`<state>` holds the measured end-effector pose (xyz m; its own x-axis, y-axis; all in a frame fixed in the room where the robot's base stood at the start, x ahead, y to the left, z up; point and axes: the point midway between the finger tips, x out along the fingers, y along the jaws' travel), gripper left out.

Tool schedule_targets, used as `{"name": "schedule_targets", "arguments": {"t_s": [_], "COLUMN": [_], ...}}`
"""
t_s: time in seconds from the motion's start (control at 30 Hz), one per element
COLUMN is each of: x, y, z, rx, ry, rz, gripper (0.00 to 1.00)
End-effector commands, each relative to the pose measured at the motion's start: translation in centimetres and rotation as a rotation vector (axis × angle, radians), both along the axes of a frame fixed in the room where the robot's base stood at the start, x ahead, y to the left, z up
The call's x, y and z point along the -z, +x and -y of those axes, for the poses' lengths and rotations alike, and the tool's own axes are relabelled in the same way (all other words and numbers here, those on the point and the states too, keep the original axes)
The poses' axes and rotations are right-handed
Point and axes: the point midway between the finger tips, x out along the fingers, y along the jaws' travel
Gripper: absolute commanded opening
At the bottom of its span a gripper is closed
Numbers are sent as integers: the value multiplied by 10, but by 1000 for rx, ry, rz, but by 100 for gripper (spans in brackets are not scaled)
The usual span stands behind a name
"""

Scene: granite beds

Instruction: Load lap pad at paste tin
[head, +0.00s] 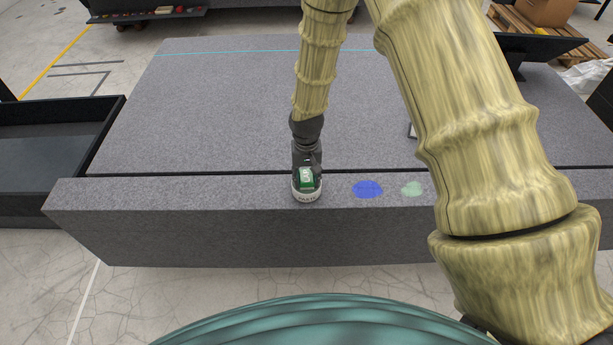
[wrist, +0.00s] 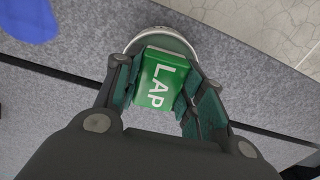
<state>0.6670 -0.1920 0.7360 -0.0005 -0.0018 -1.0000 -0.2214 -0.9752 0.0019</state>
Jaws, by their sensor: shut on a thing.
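A green block marked LAP, the lap pad (head: 306,177), is between the fingers of my gripper (head: 306,170). It also shows in the wrist view (wrist: 158,80), with my gripper (wrist: 160,92) shut on its two sides. Directly beneath the pad is the round pale paste tin (head: 306,196), standing on the front granite strip. Its rim shows beyond the pad in the wrist view (wrist: 160,36). The pad covers most of the tin's top. I cannot tell whether the pad touches the paste inside.
A blue patch (head: 367,189) and a pale green patch (head: 412,188) lie on the granite strip (head: 200,193) to the right of the tin. Behind a dark gap is the large granite bed (head: 210,110). A black tray (head: 50,150) stands at the left.

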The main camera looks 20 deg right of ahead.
Motion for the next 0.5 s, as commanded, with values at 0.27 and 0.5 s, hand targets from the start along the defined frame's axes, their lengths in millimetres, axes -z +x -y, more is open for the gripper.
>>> {"name": "schedule_targets", "arguments": {"t_s": [0.27,0.5], "x": [4,5], "y": [0,0], "z": [0,0], "rx": [0,0], "ry": [0,0], "rz": [0,0], "gripper": [20,59]}}
